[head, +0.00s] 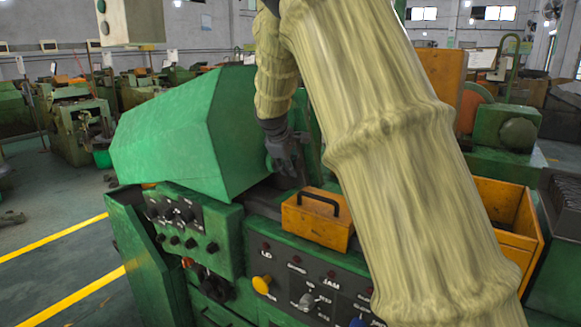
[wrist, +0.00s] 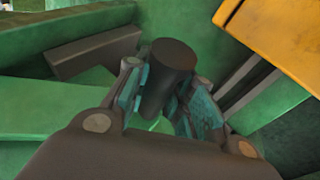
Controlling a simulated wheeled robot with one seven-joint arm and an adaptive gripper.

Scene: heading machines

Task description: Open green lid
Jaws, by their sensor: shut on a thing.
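The green lid (head: 185,130) is a large angular hood on the machine, left of centre in the head view. It is tilted, with a gap along its lower right edge. My gripper (head: 290,168) is at the lid's right side, just behind the yellow box, and my arm covers much of the view. In the wrist view my gripper (wrist: 165,105) is shut on a dark cylindrical handle (wrist: 172,68), which stands between the two teal-padded fingers. Where the handle joins the lid is hidden.
A yellow box with a black handle (head: 318,217) sits on the machine beside my gripper. Below it is a control panel (head: 310,285) with knobs. An orange bin (head: 510,215) stands at right. Open floor with yellow lines (head: 60,240) lies at left.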

